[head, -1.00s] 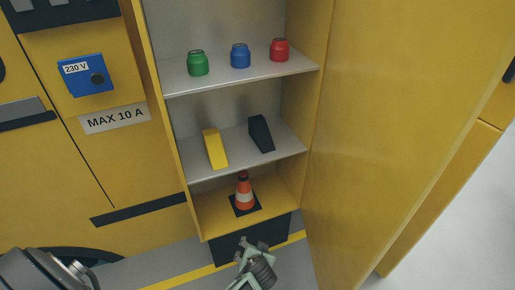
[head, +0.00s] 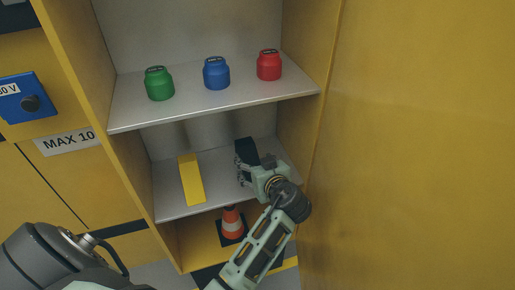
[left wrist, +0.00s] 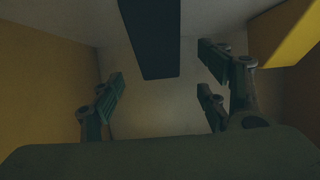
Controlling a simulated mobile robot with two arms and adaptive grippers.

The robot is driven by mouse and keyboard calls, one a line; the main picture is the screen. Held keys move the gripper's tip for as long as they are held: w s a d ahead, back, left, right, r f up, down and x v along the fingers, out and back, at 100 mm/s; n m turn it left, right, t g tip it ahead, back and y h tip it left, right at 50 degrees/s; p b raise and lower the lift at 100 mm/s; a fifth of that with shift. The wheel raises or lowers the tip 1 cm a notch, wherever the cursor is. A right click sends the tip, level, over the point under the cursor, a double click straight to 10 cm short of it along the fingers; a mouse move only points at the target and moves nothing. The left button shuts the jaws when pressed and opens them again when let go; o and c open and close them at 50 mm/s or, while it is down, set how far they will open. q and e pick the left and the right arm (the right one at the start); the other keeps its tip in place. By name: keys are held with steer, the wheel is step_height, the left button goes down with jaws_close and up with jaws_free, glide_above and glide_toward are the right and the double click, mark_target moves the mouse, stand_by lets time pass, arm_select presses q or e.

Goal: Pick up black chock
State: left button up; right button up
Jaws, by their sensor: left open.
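The black chock (head: 246,150) is on the middle shelf of the open cabinet, partly hidden by my left gripper (head: 252,168). In the left wrist view the black chock (left wrist: 150,40) comes in from the top edge as a dark block, between the two sides of my open left gripper (left wrist: 160,88). A gap shows between the chock and the fingers on both sides, and I see no grip on it. My right gripper is not in view.
A yellow chock (head: 191,180) lies left of the black one on the same shelf. Green (head: 159,83), blue (head: 216,73) and red (head: 269,65) jars stand on the shelf above. A traffic cone (head: 232,222) is below. The open yellow door (head: 420,150) bounds the right.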

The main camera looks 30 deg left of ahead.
mark_target(249, 155)
arm_select(q)
steer(key=shift+w+a+f, duration=0.25)
steer(key=shift+w+a, duration=0.3)
steer(key=shift+w, duration=0.25)
steer(key=x, duration=0.2)
steer(key=p+x, duration=0.1)
steer(key=shift+a+f, duration=0.15)
steer(key=shift+a, duration=0.3)
steer(key=shift+x, duration=0.95)
steer(key=shift+f, duration=0.2)
steer(key=c, duration=0.9)
steer(key=shift+c, duration=0.8)
steer(key=c, duration=0.6)
steer(key=shift+w+r, duration=0.1)
jaws_close()
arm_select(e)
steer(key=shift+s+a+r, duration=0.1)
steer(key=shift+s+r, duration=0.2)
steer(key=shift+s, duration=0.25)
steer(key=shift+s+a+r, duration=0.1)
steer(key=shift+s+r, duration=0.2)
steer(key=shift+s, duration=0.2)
arm_select(q)
steer(key=shift+r+p, duration=0.15)
steer(key=shift+p, duration=0.15)
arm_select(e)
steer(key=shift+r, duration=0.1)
